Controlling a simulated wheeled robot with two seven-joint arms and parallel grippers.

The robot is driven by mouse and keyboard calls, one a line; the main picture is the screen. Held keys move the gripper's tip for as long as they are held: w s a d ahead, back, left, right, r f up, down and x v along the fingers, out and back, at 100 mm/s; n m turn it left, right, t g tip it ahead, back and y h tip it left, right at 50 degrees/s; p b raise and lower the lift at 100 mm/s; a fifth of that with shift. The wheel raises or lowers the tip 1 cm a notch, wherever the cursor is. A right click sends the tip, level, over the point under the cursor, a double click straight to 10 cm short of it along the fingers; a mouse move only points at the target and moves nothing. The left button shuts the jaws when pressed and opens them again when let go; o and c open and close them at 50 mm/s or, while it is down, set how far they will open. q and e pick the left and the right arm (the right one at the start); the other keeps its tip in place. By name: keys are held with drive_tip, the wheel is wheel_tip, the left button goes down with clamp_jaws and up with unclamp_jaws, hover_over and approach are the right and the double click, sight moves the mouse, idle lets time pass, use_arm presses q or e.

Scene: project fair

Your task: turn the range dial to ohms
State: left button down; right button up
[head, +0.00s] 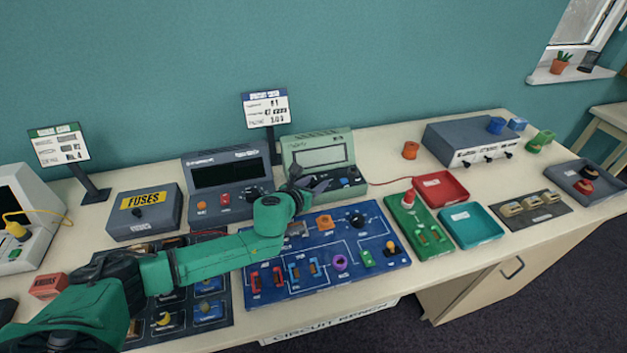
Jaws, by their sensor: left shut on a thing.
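The light green meter (318,149) stands at the back of the bench, with a blank grey screen and a sloping control panel. My left gripper (318,184) reaches across from the left and is at the left part of that panel. It is shut on what looks like the range dial, which the fingers mostly hide. The dial's pointer and its ohms mark cannot be read. Other dark knobs (344,183) show to the right of the fingers. My right gripper is not in view.
A dark grey meter (228,160) stands close on the left, beside a fuse box (144,222). The blue circuit board (330,266) lies under my left forearm. Red (459,197) and teal (484,239) trays lie to the right. A red lead (393,183) runs from the green meter.

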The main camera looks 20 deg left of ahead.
use_arm(q)
drive_tip(key=n+y, duration=0.1)
drive_tip(key=n+y+p, duration=0.1)
drive_tip(key=shift+d+r+y, duration=0.15)
drive_tip(key=shift+d+y, duration=0.1)
drive_tip(key=shift+y, duration=0.05)
drive_tip(key=shift+d+n+y+p, duration=0.1)
drive_tip(key=shift+n+y+p, duration=0.6)
drive_tip(key=shift+n+y, duration=0.5)
drive_tip(key=shift+c, duration=1.8)
unclamp_jaws()
drive_tip(key=v, duration=1.4)
drive_tip(key=shift+s, duration=0.25)
drive_tip(key=shift+d, duration=0.1)
